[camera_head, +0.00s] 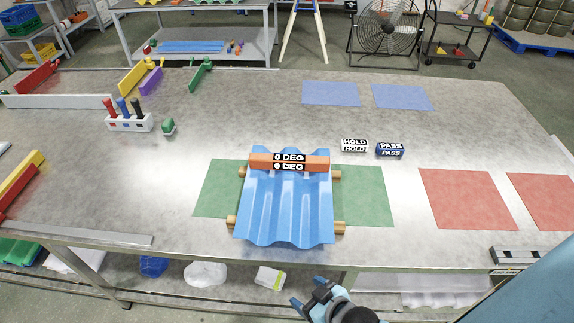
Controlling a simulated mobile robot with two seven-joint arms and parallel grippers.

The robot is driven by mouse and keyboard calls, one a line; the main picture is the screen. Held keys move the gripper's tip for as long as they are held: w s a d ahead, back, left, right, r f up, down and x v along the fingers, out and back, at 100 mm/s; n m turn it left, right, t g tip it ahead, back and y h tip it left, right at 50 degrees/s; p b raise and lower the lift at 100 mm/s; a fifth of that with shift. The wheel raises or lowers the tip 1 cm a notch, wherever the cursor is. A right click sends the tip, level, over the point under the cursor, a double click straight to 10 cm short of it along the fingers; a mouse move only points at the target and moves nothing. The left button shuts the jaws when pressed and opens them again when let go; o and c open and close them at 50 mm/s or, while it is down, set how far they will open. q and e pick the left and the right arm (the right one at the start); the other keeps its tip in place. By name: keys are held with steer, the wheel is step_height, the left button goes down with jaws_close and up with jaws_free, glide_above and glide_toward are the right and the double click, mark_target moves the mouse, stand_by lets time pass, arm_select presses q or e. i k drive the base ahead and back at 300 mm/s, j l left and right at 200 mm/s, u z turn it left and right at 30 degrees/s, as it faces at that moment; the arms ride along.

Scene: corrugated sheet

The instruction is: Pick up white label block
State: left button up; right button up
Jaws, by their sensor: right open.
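The white label block (355,145), marked HOLD in black, lies on the metal table right of the middle. It stands just left of a blue block (390,149) marked PASS, with a small gap between them. My right gripper (307,292) is at the bottom of the view, in front of the table's near edge. It is open and empty, well apart from the white label block. My left gripper is not in view.
A blue corrugated sheet (287,210) rests on wooden rods over a green mat (366,195), with an orange 0 DEG bar (252,160) across it. Blue mats (331,93) and red mats (465,198) lie flat to the right. A marker holder (130,123) stands left.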

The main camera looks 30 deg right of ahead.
mark_target(354, 145)
steer(key=z, duration=1.4)
